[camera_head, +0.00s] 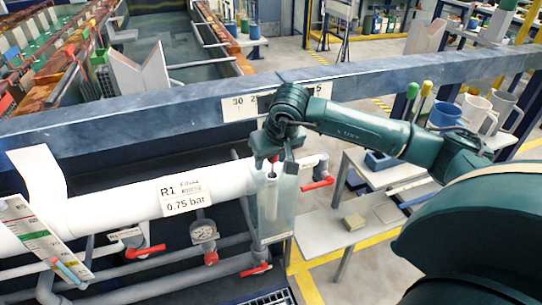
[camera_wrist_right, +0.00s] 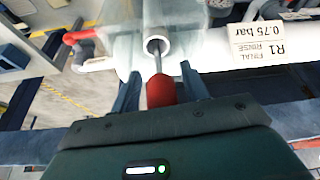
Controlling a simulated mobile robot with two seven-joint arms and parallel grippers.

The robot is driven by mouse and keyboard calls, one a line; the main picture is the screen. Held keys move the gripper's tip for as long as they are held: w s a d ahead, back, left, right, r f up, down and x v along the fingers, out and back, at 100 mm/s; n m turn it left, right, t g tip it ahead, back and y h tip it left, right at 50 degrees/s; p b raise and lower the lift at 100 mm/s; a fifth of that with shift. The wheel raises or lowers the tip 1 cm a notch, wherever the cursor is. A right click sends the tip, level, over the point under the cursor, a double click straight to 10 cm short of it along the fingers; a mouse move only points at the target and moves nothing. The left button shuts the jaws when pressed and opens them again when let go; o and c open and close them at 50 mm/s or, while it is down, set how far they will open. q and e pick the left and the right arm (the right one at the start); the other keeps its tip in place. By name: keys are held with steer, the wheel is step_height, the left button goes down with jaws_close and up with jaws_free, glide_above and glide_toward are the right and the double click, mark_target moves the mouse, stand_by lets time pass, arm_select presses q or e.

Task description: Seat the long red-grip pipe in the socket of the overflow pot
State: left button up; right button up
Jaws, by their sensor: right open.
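The overflow pot (camera_head: 279,222) is a tall translucent grey box in front of the white pipe run, below my right gripper. The red-grip pipe (camera_wrist_right: 161,91) shows its red grip between the fingers in the right wrist view; its thin grey rod runs to the opening of a round white socket (camera_wrist_right: 157,40). How deep the rod sits cannot be told. In the head view a bit of the red grip (camera_head: 272,174) shows under the gripper. My right gripper (camera_wrist_right: 160,85) is open, one finger on each side of the grip, with gaps visible. My left gripper is out of view.
The white main pipe (camera_head: 110,205) labelled R1 runs behind the pot. A blue-grey rail (camera_head: 160,95) crosses behind. A grey table (camera_head: 330,235) stands right of the pot.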

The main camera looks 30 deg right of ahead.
steer(key=shift+r, duration=0.2)
steer(key=v, duration=1.1)
steer(key=shift+r, duration=0.4)
